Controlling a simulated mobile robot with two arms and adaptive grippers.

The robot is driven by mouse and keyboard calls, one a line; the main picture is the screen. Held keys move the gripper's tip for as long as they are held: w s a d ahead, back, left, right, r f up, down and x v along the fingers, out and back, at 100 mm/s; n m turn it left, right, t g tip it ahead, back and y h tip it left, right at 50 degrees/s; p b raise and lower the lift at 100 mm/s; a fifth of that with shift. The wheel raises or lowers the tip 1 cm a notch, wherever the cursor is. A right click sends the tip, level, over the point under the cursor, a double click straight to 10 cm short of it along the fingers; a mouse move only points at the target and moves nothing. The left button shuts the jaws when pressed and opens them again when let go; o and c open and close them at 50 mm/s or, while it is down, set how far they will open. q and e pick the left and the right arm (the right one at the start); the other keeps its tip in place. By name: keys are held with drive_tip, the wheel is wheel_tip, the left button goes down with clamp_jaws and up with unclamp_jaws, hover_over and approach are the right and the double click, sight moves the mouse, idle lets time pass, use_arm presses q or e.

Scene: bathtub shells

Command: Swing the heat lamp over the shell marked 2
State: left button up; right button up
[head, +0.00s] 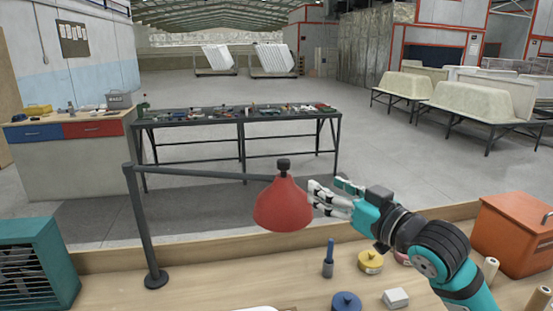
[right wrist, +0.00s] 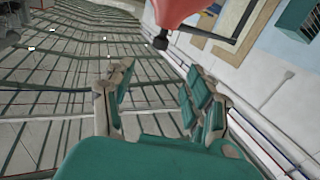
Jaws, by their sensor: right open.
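The heat lamp has a red cone shade (head: 283,207) with a black knob on top. It hangs from a dark horizontal arm on an upright post (head: 142,225) on the bench at left. My right gripper (head: 322,195) is open, just right of the shade, with its fingers pointing at it. I cannot tell whether they touch. In the right wrist view the red shade (right wrist: 177,10) is at the top, beyond the open, empty fingers (right wrist: 157,88). A white edge (head: 265,308) shows at the bottom of the head view; no shell marked 2 is readable. My left gripper is out of view.
On the wooden bench stand a blue-handled tool (head: 328,262), a yellow round pot (head: 370,262), a blue pot (head: 346,301), a white block (head: 396,298) and an orange box (head: 513,235). A teal heater-like box (head: 36,262) is at left. Cream tub shells (head: 465,100) stand far right.

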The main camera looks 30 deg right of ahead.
drive_tip(key=p, duration=0.1)
approach(288, 165)
drive_tip(key=w, duration=0.3)
drive_tip(key=w+a, duration=0.1)
drive_tip(key=w, duration=0.6)
drive_tip(key=shift+w+a, duration=0.35)
drive_tip(key=shift+w, duration=0.45)
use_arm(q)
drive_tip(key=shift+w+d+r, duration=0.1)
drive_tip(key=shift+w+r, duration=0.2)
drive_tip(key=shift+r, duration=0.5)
use_arm(e)
drive_tip(key=shift+c, duration=0.5)
clamp_jaws()
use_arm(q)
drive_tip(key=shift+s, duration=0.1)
use_arm(e)
drive_tip(key=shift+w+a+f, duration=0.1)
drive_tip(key=shift+w+a, duration=0.1)
drive_tip(key=shift+a, duration=0.05)
